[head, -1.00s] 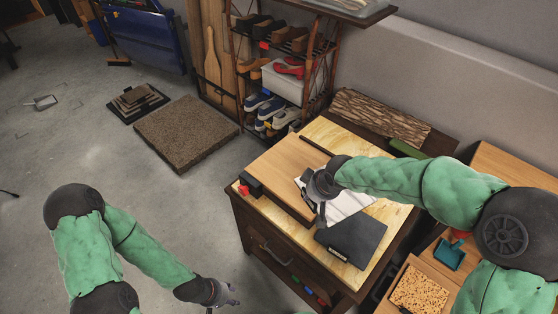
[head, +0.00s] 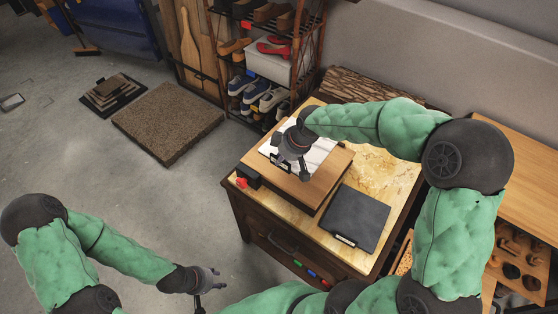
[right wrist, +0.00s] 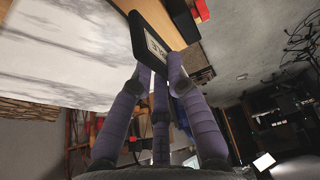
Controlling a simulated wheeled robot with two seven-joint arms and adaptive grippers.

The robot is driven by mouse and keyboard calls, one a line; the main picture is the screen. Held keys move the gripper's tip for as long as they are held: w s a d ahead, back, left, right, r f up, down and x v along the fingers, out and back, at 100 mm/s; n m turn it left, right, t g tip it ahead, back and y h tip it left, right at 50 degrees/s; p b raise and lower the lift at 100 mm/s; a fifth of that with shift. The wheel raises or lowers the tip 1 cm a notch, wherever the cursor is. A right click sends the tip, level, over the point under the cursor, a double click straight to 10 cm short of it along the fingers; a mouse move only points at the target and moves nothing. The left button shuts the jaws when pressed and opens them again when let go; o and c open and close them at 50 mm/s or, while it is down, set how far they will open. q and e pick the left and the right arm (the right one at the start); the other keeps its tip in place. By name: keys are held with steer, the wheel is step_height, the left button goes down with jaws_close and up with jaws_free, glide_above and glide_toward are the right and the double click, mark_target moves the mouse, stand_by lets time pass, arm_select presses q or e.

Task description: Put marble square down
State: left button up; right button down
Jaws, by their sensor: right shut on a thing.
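The marble square (head: 322,152) is a white, grey-veined slab over the far-left part of the wooden square (head: 322,186) on the cabinet top. It fills the upper left of the right wrist view (right wrist: 60,55). My right gripper (head: 290,168) is shut on the black labelled tab (right wrist: 150,40) at the slab's edge. The gripper hides part of the slab in the head view. I cannot tell whether the slab touches the wood. A black square (head: 357,217) with a label on its edge lies to the right. My left gripper (head: 212,282) is empty and open, low beside the cabinet.
The cabinet's pale yellow top (head: 388,160) is bare on the right. A black block and red piece (head: 241,183) sit at its left corner. A shoe rack (head: 265,65) stands behind. A brown speckled slab (head: 168,122) and stacked squares (head: 111,92) lie on the floor.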

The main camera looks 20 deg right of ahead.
steer(key=w+f+b, duration=0.1)
steer(key=w+f, duration=0.2)
steer(key=w+d+f+b, duration=0.1)
steer(key=w+f, duration=0.2)
steer(key=shift+w+d+f, duration=0.1)
steer(key=shift+d, duration=0.1)
steer(key=shift+w+f+b, duration=0.15)
steer(key=shift+f+b, duration=0.45)
steer(key=shift+f, duration=1.05)
steer(key=c, duration=1.2)
jaws_free()
steer(key=shift+f, duration=0.1)
steer(key=shift+d+r, duration=0.1)
steer(key=shift+r, duration=0.45)
steer(key=p+v, duration=0.3)
steer(key=v, duration=0.8)
steer(key=shift+s, duration=0.25)
